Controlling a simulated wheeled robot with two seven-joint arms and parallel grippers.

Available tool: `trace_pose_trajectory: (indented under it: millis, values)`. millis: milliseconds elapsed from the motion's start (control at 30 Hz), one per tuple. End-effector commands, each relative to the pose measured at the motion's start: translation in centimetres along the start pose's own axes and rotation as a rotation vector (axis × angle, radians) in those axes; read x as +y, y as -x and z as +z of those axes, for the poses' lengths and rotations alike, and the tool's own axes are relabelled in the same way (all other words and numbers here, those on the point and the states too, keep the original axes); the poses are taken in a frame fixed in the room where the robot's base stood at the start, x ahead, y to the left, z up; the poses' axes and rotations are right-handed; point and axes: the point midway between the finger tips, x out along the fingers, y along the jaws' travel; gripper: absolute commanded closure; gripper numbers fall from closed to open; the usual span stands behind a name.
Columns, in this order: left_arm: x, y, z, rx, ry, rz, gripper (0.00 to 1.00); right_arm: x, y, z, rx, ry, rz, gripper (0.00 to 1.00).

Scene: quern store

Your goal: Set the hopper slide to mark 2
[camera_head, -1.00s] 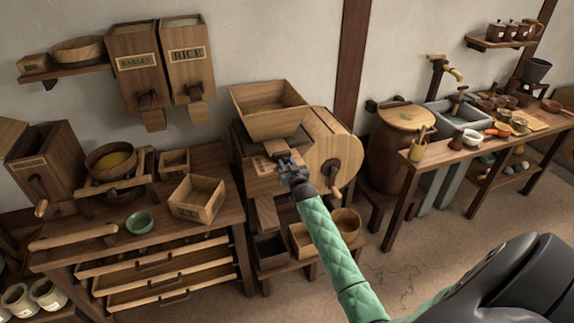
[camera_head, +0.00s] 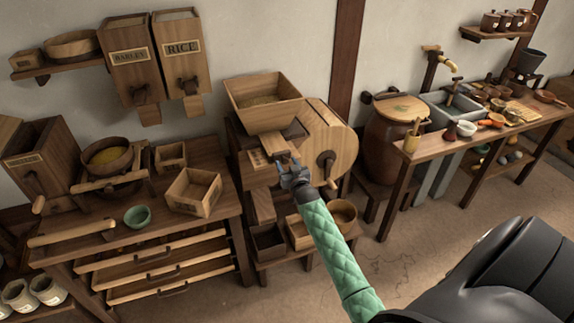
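The wooden hopper (camera_head: 265,115) sits on top of a box-shaped mill with a large round wooden drum (camera_head: 330,142). Under the hopper's front, a small wooden slide (camera_head: 273,144) sticks out towards me. A pale plate (camera_head: 258,161) with small marks is beside it on the left; the marks are too small to read. My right gripper (camera_head: 286,160) is at the slide's front end, its fingers at or touching it. Whether they are closed on it is too small to tell. My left gripper is out of view.
A crank (camera_head: 328,165) is on the drum, just right of my gripper. Small bins (camera_head: 268,240) stand below the mill. A workbench with drawers (camera_head: 160,262) stands at left, with a barrel (camera_head: 395,140) and a sink bench at right. The floor in front is clear.

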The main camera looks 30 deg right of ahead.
Motion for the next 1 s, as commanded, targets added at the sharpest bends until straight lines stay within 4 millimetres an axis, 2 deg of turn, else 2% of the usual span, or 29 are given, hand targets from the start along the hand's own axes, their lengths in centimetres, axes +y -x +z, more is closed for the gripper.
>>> trace_pose_trajectory:
  millis: [367,800,1000]
  values:
    - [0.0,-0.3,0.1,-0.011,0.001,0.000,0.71,0.0,0.7,0.2,-0.001,0.000,0.000,0.50]
    - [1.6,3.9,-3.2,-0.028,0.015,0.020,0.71,0.0,6.4,0.3,0.000,0.000,0.000,0.50]
    - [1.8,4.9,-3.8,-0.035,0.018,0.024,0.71,0.0,7.7,0.1,0.000,0.000,0.000,0.50]
